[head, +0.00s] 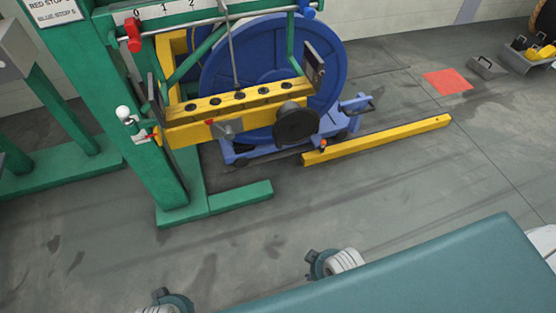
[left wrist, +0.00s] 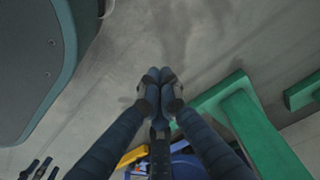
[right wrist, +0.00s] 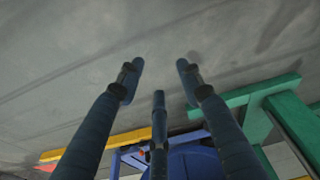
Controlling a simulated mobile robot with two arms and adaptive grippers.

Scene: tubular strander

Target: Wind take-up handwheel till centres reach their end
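In the head view, a dark round handwheel (head: 296,125) sits on the front of a yellow beam (head: 190,131) in the take-up stand, before a big blue reel (head: 335,72). The reel hides any centres, so I cannot tell how far they have run. My left gripper (left wrist: 160,76) shows in its wrist view with its fingertips together and nothing visible between them. My right gripper (right wrist: 158,72) shows in its wrist view with its fingers spread and empty. Both are over bare floor, away from the handwheel; neither gripper's fingers are clear in the head view.
A green frame (head: 140,150) with a foot (head: 240,195) on the floor stands left of the reel. A blue cradle (head: 325,133) and a yellow floor rail (head: 380,139) lie at its right. A red floor patch (head: 447,81) is farther off.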

